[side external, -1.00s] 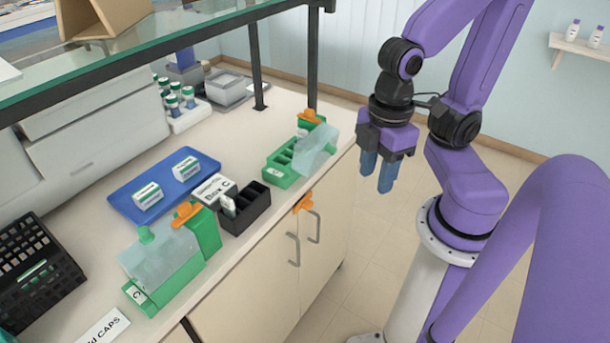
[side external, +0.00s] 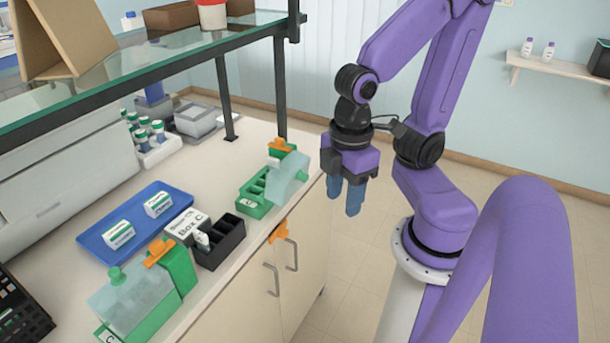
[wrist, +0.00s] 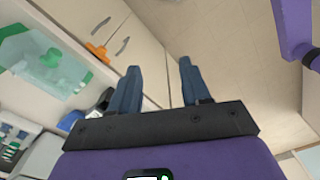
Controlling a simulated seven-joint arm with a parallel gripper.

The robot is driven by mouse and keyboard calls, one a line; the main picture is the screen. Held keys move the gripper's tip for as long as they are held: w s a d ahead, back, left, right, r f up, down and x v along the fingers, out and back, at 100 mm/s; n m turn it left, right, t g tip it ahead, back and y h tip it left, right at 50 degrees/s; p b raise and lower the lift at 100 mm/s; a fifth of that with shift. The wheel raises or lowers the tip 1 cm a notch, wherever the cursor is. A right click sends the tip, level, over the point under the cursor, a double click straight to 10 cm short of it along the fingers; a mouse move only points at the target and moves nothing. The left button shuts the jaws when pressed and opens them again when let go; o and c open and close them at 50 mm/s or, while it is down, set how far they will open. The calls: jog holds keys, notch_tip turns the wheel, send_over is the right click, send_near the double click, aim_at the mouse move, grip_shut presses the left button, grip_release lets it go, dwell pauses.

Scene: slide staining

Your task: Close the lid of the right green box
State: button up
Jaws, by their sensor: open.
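The right green box (side external: 254,208) stands at the bench's right edge, with slots inside showing. Its pale translucent lid (side external: 287,179) is swung open and tilts out over the bench edge. In the wrist view, the lid (wrist: 28,45) and its green knob (wrist: 52,58) show at the upper left. My gripper (side external: 344,196) is open and empty, pointing down, off the bench to the right of the lid and apart from it. Its two blue fingers (wrist: 159,68) are spread in the wrist view, with nothing between them.
Another green box (side external: 153,317) with a translucent lid stands front left. A black slotted box (side external: 222,247) and a blue tray (side external: 95,243) lie between. A glass shelf (side external: 140,75) with a dark post overhangs the bench.

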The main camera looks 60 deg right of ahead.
jog(key=w+d+r+m+y, duration=0.1)
jog(key=w+d+m, duration=0.1)
jog(key=w, duration=0.4)
jog(key=w+d+r+m, duration=0.2)
jog(key=w+m, duration=0.1)
jog(key=w, duration=0.3)
notch_tip(320, 180, up, 2)
jog(key=m+t+y, duration=0.1)
jog(key=m, duration=0.2)
send_over(292, 180)
jog(key=s+d, duration=0.1)
jog(key=shift+s+d+r+m+t, duration=1.8)
jog(key=shift+s+d+r+m, duration=0.55)
jog(key=shift+s, duration=1.8)
jog(key=d+x, duration=0.1)
jog(key=x, duration=1.6)
jog(key=shift+f+h, duration=0.4)
jog(key=shift+c, duration=0.3)
grip_shut()
